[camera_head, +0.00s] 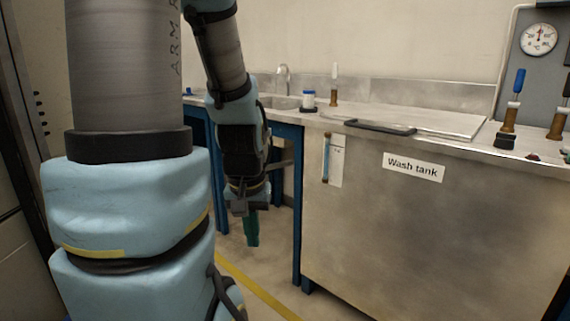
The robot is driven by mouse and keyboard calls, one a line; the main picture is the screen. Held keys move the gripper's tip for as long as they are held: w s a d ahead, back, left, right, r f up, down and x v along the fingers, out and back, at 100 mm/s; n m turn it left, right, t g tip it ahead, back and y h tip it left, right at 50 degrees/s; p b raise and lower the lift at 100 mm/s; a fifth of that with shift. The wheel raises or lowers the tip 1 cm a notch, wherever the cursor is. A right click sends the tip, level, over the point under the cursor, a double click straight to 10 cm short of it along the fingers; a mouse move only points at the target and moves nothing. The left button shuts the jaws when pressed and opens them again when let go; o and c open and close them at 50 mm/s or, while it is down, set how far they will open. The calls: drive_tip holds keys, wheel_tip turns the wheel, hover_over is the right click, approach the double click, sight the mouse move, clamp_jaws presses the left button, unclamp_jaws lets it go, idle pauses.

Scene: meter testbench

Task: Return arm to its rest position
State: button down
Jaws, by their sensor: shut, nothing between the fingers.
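My arm stands large at the left of the head view, and its far part hangs down in front of the bench. My gripper (252,228) points down at the end of it, with greenish fingers. It is shut with nothing between the fingers. It hangs above the floor, to the left of the wash tank (420,240) and apart from it. Part of the bench behind is hidden by the arm.
The wash tank has a lid with a dark handle (380,127). A white-lidded jar (308,99) and several brown-based tools stand on top. A gauge (539,39) is on a panel at right. A blue-legged bench with a sink (278,102) stands behind. Floor (235,250) shows below the gripper.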

wheel_tip(320, 180, up, 20)
drive_tip(key=p, duration=1.7)
drive_tip(key=shift+f, duration=0.25)
